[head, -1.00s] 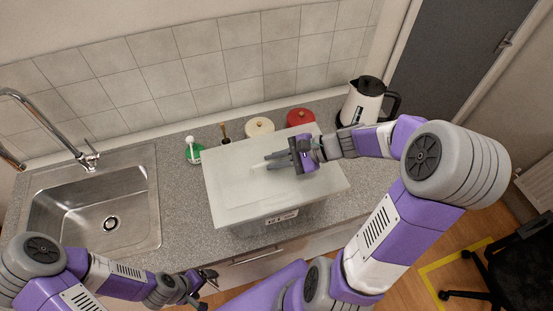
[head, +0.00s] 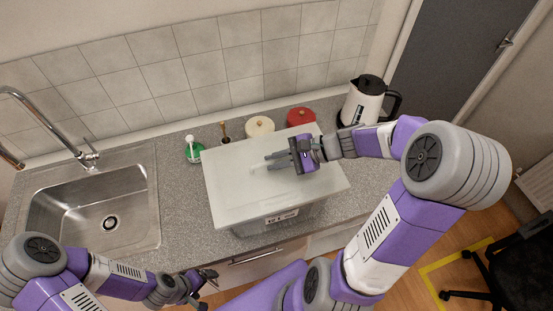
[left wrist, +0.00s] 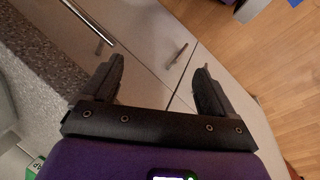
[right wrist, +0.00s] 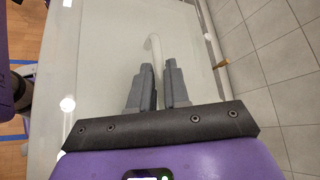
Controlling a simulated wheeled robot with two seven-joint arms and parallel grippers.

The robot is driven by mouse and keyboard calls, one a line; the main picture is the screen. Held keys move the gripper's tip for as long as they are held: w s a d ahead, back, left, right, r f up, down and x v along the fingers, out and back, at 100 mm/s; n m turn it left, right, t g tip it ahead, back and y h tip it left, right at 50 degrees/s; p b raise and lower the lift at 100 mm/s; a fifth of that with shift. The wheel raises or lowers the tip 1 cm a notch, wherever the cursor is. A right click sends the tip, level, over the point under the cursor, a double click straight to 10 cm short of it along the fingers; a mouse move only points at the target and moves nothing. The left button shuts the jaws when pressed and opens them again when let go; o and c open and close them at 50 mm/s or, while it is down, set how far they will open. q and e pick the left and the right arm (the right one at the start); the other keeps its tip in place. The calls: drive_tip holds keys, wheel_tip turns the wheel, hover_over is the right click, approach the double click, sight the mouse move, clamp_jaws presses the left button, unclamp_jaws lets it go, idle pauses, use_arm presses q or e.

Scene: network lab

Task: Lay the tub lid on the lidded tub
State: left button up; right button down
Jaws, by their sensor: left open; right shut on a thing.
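The tub lid (head: 235,180) is a pale translucent sheet, lying over the lidded tub (head: 285,221), a see-through box with a label on its front. My right gripper (head: 277,162) is above the lid in the head view. In the right wrist view my right gripper (right wrist: 158,85) is shut on the lid's pale handle (right wrist: 154,48), its fingers close together. Whether the lid rests on the tub's rim or hovers just above it, I cannot tell. My left gripper (left wrist: 160,75) is open and empty in front of the counter cabinets.
A sink (head: 95,213) is at the left. A green item with a white handle (head: 193,150), a cream lid (head: 260,127), a red lid (head: 301,117) and a kettle (head: 364,103) stand behind the tub along the wall. The counter between sink and tub is clear.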

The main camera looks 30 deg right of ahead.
drive_tip(key=shift+f+b, duration=0.65)
drive_tip(key=shift+f, duration=0.15)
drive_tip(key=c, duration=1)
unclamp_jaws()
drive_tip(key=shift+v, duration=3.8)
